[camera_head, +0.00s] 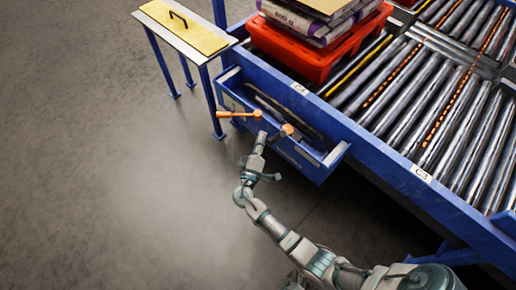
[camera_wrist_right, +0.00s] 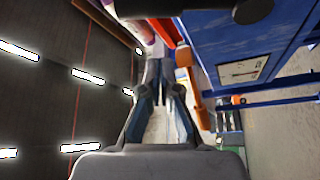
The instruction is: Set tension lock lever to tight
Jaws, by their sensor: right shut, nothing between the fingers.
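Two orange-handled levers sit on the front of an open blue box on the conveyor's side: a left lever (camera_head: 238,114) pointing left and a right lever (camera_head: 288,130). I cannot tell which is the tension lock lever, and no tight mark is readable. My right gripper (camera_head: 261,136) is shut and empty, at the box front between the two levers, nearer the right one. In the right wrist view its fingers (camera_wrist_right: 159,84) come together, with an orange handle (camera_wrist_right: 201,112) just to their right. Contact with a lever cannot be made out. My left gripper is not in view.
The blue box (camera_head: 333,156) holds dark bars. A red crate (camera_head: 299,48) of sacks stands on the roller conveyor (camera_head: 425,95). A small table (camera_head: 213,53) with a yellow handled plate (camera_head: 186,27) stands behind left. A white label (camera_wrist_right: 243,71) marks the blue panel. Floor at left is clear.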

